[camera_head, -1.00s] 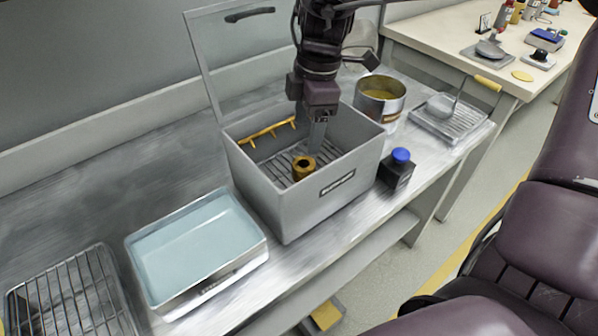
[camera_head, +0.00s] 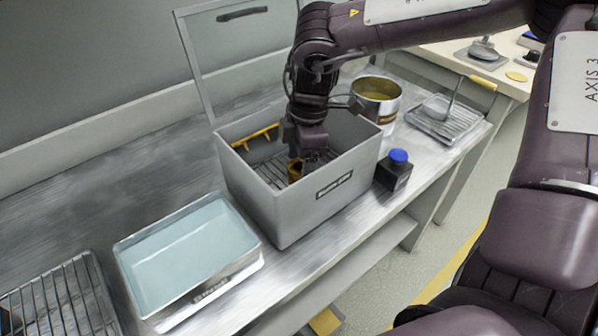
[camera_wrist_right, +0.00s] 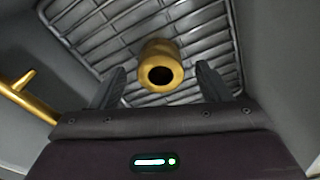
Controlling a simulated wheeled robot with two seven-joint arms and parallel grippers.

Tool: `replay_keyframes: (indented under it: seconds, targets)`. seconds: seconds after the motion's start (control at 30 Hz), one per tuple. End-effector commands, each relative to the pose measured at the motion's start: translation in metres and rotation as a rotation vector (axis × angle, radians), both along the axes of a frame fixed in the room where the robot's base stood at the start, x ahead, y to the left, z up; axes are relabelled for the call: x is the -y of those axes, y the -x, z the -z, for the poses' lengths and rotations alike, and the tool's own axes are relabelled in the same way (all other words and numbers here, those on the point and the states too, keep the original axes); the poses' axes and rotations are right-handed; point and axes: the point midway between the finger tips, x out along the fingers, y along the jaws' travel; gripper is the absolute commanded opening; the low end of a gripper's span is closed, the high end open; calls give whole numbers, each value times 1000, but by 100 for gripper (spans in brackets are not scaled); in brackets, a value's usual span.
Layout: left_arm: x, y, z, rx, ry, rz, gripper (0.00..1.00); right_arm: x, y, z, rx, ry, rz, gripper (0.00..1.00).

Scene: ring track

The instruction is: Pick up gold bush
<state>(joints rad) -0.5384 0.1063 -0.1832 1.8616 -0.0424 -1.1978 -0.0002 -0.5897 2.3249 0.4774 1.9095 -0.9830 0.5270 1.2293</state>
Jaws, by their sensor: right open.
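The gold bush (camera_wrist_right: 161,66) is a short gold cylinder with a dark bore. It stands on the wire rack inside the grey box (camera_head: 290,213). In the head view the bush (camera_head: 294,170) is partly hidden by my right gripper (camera_head: 308,160), which reaches down into the box. In the right wrist view, my right gripper (camera_wrist_right: 163,88) is open, with one finger on each side of the bush and the bush a little beyond the fingertips. I cannot tell whether the fingers touch it. My left gripper is not in view.
A gold rail (camera_head: 254,138) runs along the box's inner wall. The box's raised lid (camera_head: 228,60) stands behind. A blue-filled tray (camera_head: 190,250) is left of the box. A blue-capped bottle (camera_head: 395,172) and a tin (camera_head: 378,98) stand right of it.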

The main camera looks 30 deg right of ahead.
Motion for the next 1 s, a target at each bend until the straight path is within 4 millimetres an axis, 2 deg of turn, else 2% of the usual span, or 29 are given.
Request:
replay_keyframes:
  seconds: [0.13,0.6,0.87,1.0]
  targets:
    - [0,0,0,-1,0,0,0,0,0,0,0,0,0,69]
    - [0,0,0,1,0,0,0,0,0,-1,1,-1,-1,9]
    - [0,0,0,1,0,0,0,0,-1,-3,2,0,-1,9]
    - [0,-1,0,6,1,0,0,0,-1,-11,3,-1,-2,9]
